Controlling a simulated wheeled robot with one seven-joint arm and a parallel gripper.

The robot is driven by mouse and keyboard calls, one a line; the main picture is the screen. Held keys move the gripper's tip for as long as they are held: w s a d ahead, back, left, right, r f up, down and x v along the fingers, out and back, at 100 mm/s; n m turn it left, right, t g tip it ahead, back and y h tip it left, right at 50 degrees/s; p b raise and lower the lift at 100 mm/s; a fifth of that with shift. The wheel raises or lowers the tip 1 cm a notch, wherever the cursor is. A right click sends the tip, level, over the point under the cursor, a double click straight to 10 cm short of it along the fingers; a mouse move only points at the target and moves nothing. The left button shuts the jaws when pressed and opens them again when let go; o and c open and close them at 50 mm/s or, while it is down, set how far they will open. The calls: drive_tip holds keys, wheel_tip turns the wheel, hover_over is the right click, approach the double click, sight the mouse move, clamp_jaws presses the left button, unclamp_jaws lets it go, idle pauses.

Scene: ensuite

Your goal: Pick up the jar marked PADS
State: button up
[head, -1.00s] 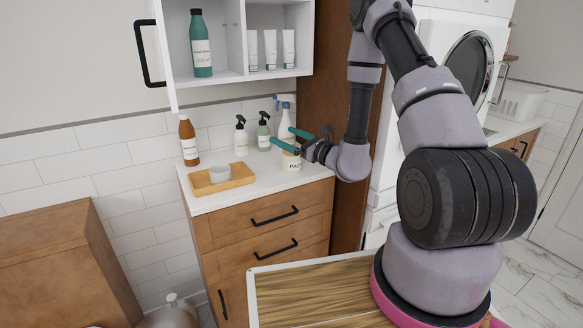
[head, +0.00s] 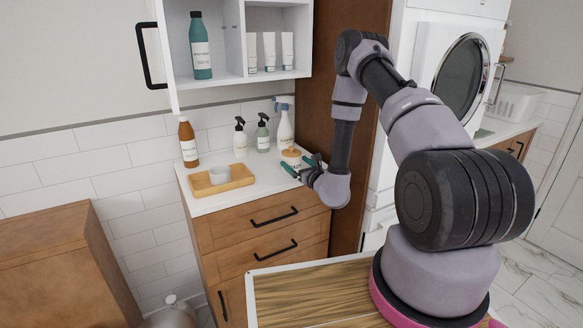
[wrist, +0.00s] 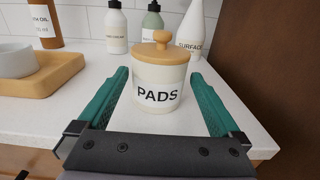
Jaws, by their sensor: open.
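The jar marked PADS (wrist: 159,88) stands upright on the white counter, cream with a wooden knobbed lid. In the head view the jar (head: 290,158) is near the counter's right end, partly hidden by my gripper. My gripper (head: 298,166) is open, low over the counter at its front edge. In the wrist view the green fingers of my gripper (wrist: 160,100) point toward the jar, one on each side of its lower part. A gap shows between each finger and the jar, and nothing is held.
A wooden tray (head: 235,185) with a grey bowl (head: 219,174) sits left of the jar. A brown bottle (head: 188,142), two pump bottles (head: 240,138) and a white spray bottle (head: 285,128) stand behind. A tall brown panel (head: 322,100) rises close on the right. An open cabinet (head: 240,78) hangs above.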

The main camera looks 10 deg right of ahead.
drive_tip(key=x, duration=0.3)
drive_tip(key=shift+w+a+f, duration=0.1)
drive_tip(key=shift+w+a, duration=0.05)
drive_tip(key=shift+w, duration=0.1)
drive_tip(key=c, duration=1.4)
